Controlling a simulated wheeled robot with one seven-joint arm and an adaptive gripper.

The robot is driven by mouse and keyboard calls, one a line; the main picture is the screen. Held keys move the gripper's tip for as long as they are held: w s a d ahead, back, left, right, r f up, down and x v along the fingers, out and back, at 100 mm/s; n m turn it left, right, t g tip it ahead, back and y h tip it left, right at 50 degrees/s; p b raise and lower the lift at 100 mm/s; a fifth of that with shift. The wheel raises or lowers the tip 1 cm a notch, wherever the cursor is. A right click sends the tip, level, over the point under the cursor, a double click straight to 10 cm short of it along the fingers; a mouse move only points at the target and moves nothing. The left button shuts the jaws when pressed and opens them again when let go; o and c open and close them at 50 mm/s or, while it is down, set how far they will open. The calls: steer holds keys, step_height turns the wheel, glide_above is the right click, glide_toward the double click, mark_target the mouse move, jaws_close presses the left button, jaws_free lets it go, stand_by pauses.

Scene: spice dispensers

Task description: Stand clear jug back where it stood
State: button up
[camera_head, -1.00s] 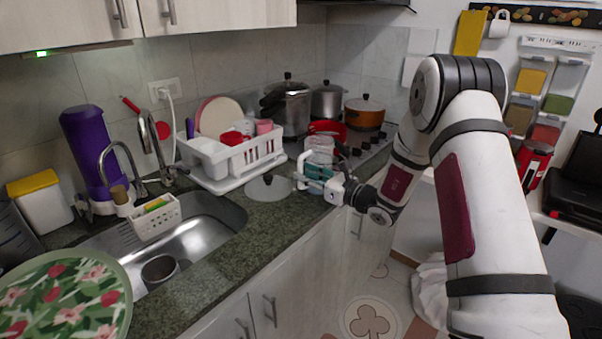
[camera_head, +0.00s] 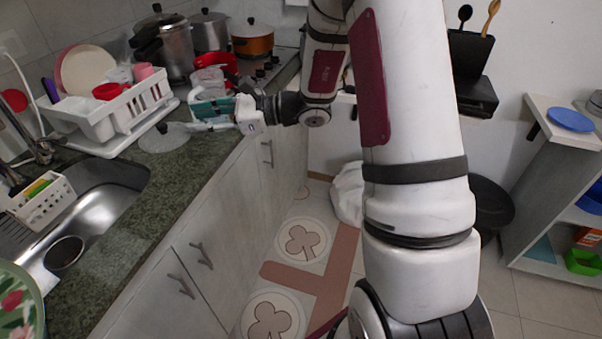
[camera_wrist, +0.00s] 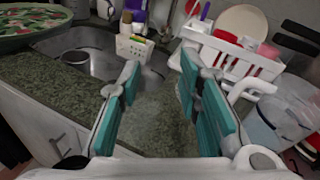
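The clear jug (camera_head: 208,82) stands upright on the counter near the stove, partly hidden behind my gripper (camera_head: 197,112). In the wrist view, the clear jug (camera_wrist: 268,128), with a pale handle, is at the right edge, just outside the right finger. My gripper (camera_wrist: 158,66) has its two teal fingers spread wide. No object is held between them; they point along the counter toward the sink. I cannot tell whether the right finger touches the jug.
A clear lid (camera_head: 165,138) lies on the counter in front of the white dish rack (camera_head: 125,118). Pots (camera_head: 165,50) and an orange pot (camera_head: 253,42) stand on the stove behind. The sink (camera_head: 105,195) is at left. The front counter strip (camera_head: 150,215) is clear.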

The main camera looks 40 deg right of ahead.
steer(key=s+a+r+n+g+h, duration=0.1)
steer(key=s+a+r+n+g, duration=0.1)
steer(key=s+a+n+g, duration=0.3)
steer(key=s+a+r+n+g+h, duration=0.1)
steer(key=s+r+n, duration=0.15)
steer(key=s, duration=0.55)
steer(key=s+a+r+n+g+h, duration=0.1)
steer(key=s+a+n+g, duration=0.2)
steer(key=s+n, duration=0.25)
steer(key=s+d+r+n+t+h, duration=0.1)
steer(key=s+d+n+t+h, duration=0.2)
steer(key=s+d+n+h, duration=0.6)
steer(key=s+d+h, duration=0.1)
steer(key=s+d, duration=0.1)
steer(key=s, duration=0.4)
steer(key=shift+s+d+n+h, duration=0.25)
steer(key=shift+d+n+h, duration=0.05)
steer(key=shift+d, duration=0.1)
steer(key=shift+r+p, duration=0.7)
steer(key=shift+r, duration=0.25)
